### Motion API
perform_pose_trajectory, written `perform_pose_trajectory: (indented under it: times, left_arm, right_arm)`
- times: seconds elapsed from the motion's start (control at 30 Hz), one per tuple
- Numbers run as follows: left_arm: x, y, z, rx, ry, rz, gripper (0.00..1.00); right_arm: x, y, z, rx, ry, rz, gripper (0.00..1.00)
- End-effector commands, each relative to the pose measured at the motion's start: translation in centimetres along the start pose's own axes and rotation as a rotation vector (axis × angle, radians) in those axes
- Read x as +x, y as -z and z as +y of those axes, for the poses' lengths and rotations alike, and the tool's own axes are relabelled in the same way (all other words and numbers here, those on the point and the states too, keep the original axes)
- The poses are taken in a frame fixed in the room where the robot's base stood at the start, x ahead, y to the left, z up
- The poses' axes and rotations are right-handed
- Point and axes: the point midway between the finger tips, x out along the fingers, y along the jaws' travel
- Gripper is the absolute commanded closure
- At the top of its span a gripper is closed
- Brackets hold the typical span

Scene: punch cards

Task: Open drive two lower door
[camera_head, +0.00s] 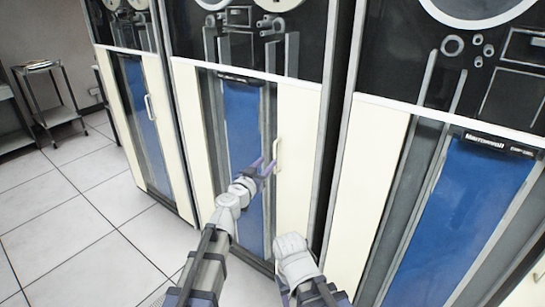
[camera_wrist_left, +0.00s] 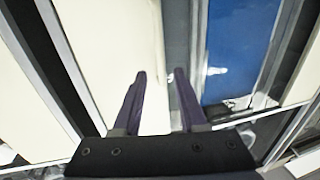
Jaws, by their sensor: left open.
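The middle cabinet's lower door (camera_head: 240,120) has a blue glass panel with cream side strips and looks shut. Its pale upright handle (camera_head: 277,155) is on the right cream strip. My left gripper (camera_head: 267,166) is open, its purple fingers at or just left of the handle in the head view. In the left wrist view the open fingers (camera_wrist_left: 160,74) point at the cream strip and the edge beside the blue glass (camera_wrist_left: 240,45). I cannot make out the handle there, nor whether the fingers touch it. My right arm shows at the bottom, but its fingers do not.
Similar cabinets stand at the left (camera_head: 140,100) and right (camera_head: 480,190), close beside the middle one. A small metal cart (camera_head: 55,115) stands at the far left. The white tiled floor (camera_head: 80,215) is clear at the left front.

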Motion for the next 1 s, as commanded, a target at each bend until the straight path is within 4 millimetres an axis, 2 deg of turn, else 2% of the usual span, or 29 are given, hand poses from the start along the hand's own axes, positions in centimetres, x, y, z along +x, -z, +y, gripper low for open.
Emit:
perform_pose_trajectory:
  times: [0.1, 0.3, 0.63, 1.0]
  left_arm:
    - [2.3, 0.0, -0.1, 0.000, -0.002, 0.000, 0.59]
    - [5.0, 0.0, -0.1, 0.000, -0.001, 0.000, 0.59]
    - [5.4, 0.0, 0.0, 0.000, -0.001, 0.000, 0.59]
    - [5.4, 0.0, 0.0, 0.000, -0.001, 0.000, 1.00]
  right_arm:
    - [0.0, 0.0, 0.0, 0.000, 0.000, 0.000, 0.50]
    - [0.0, 0.0, 0.0, 0.000, 0.000, 0.000, 0.50]
    - [0.0, 0.0, 0.0, 0.000, 0.000, 0.000, 0.50]
    - [0.0, 0.0, 0.0, 0.000, 0.000, 0.000, 0.50]
